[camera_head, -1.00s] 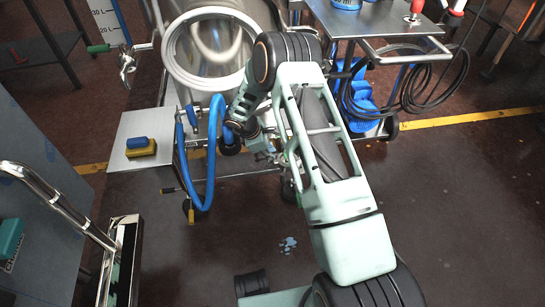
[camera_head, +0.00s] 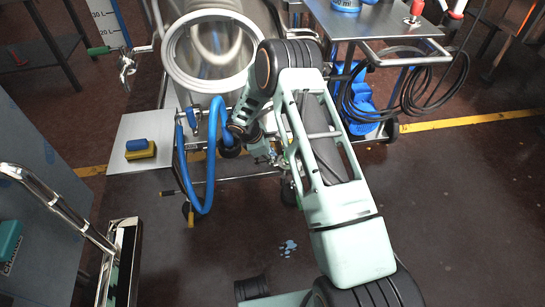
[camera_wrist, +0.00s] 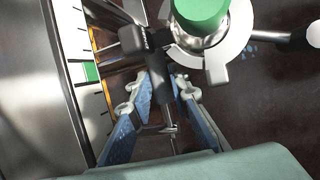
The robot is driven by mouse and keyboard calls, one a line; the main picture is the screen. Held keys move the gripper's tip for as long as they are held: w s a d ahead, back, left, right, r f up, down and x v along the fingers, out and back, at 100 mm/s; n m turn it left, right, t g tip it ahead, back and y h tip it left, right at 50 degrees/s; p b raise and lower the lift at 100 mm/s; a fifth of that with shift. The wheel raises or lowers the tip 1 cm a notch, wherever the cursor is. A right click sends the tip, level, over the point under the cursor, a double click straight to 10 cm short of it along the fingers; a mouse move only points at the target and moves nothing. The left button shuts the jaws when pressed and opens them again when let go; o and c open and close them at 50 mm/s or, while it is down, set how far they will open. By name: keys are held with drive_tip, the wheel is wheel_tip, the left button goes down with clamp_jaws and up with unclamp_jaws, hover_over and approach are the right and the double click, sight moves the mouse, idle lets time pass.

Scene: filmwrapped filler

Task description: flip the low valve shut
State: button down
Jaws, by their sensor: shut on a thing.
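In the wrist view, a dark lever (camera_wrist: 160,82) with a block-like head runs down between the two blue-padded fingers of my gripper (camera_wrist: 166,88). The fingers are shut on the lever. Beside it is a pale round fitting with a green cap (camera_wrist: 201,12), cut off by the top edge. In the head view, my gripper (camera_head: 271,157) is low beside the steel filler's frame, and my arm hides most of the valve area. I cannot tell the valve's exact position from there.
The filler's round hopper (camera_head: 213,50) stands behind my arm. A blue hose (camera_head: 212,165) loops left of my gripper. A steel cart (camera_head: 375,22) with coiled dark cable stands at right. A side shelf (camera_head: 128,125) holds a yellow-and-blue sponge. The floor at lower right is clear.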

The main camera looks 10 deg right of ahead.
drive_tip(key=shift+d+f+y+p, duration=0.2)
drive_tip(key=shift+f+y+p, duration=0.15)
drive_tip(key=shift+y+p, duration=0.4)
drive_tip(key=shift+f+y, duration=0.45)
drive_tip(key=shift+y, duration=0.3)
drive_tip(key=shift+a, duration=0.1)
drive_tip(key=c, duration=2.1)
unclamp_jaws()
drive_tip(key=v, duration=1.2)
